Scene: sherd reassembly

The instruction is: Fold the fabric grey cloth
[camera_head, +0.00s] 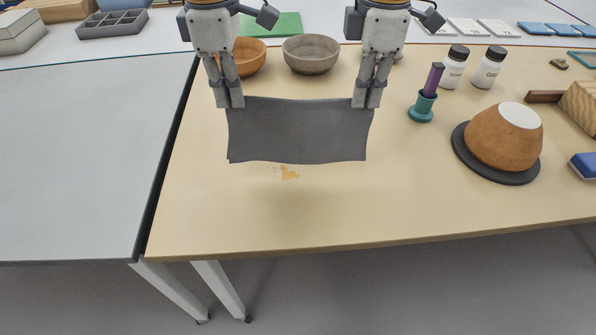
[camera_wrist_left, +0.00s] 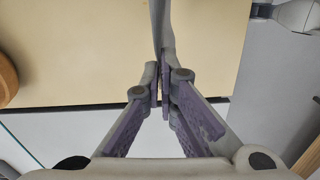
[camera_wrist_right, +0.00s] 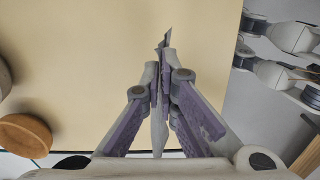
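The grey cloth (camera_head: 298,132) hangs between my two grippers above the tan table in the head view. It spreads nearly flat, with its upper edge sagging slightly between the grips. My left gripper (camera_head: 236,104) is shut on its upper left corner. My right gripper (camera_head: 366,104) is shut on its upper right corner. In the left wrist view the cloth (camera_wrist_left: 164,40) shows edge-on as a narrow strip between the closed fingers (camera_wrist_left: 160,98). In the right wrist view a small dark piece of cloth (camera_wrist_right: 165,40) shows beyond the closed fingers (camera_wrist_right: 160,95).
An orange-yellow stain (camera_head: 289,174) lies on the table (camera_head: 400,200) just below the cloth. Bowls (camera_head: 311,54) stand behind the grippers. A teal holder (camera_head: 422,106), white bottles (camera_head: 488,67) and an upturned brown pot (camera_head: 500,140) stand to the right. The front table area is clear.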

